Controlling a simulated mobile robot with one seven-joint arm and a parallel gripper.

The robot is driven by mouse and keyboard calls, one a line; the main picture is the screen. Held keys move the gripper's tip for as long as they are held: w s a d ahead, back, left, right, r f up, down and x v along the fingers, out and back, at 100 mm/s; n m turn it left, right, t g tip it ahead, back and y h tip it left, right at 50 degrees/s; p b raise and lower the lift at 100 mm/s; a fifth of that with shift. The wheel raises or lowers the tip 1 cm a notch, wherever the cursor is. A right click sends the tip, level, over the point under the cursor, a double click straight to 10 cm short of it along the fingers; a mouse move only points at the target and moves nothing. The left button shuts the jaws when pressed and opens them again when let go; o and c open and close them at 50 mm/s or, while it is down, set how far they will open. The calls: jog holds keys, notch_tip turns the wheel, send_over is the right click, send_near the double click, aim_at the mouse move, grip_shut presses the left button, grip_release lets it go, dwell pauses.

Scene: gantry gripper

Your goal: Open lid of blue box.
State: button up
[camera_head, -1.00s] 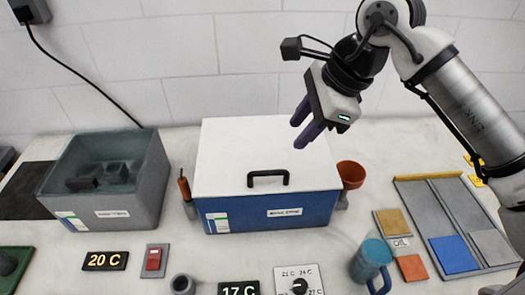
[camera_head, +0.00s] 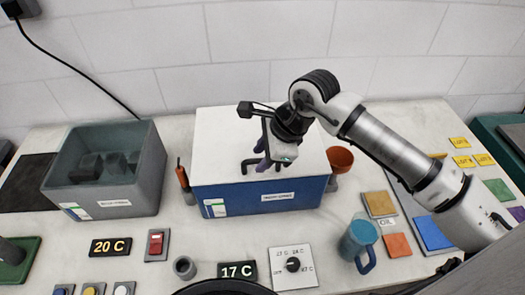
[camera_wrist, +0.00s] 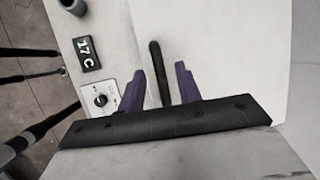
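The blue box (camera_head: 240,205) stands at the middle of the table with its white lid (camera_head: 220,135) closed flat on top. The lid's black bar handle (camera_head: 283,166) is near the front edge, partly hidden behind my gripper in the head view. My gripper (camera_head: 262,163) is over the handle with its purple fingers pointing down. In the wrist view the fingers are spread, and the handle (camera_wrist: 155,62) lies between my gripper's fingertips (camera_wrist: 159,69), with gaps showing on both sides. The lid (camera_wrist: 225,70) fills much of that view.
A grey open bin (camera_head: 140,190) stands left of the box, with a screwdriver (camera_head: 183,175) between them. An orange cup (camera_head: 340,159) is close on the right. A blue mug (camera_head: 358,240), a dial panel (camera_head: 293,266) and a 17 C display (camera_head: 238,270) are in front.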

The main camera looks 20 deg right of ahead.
grip_shut()
jog(key=shift+r, duration=0.1)
dwell(0.4)
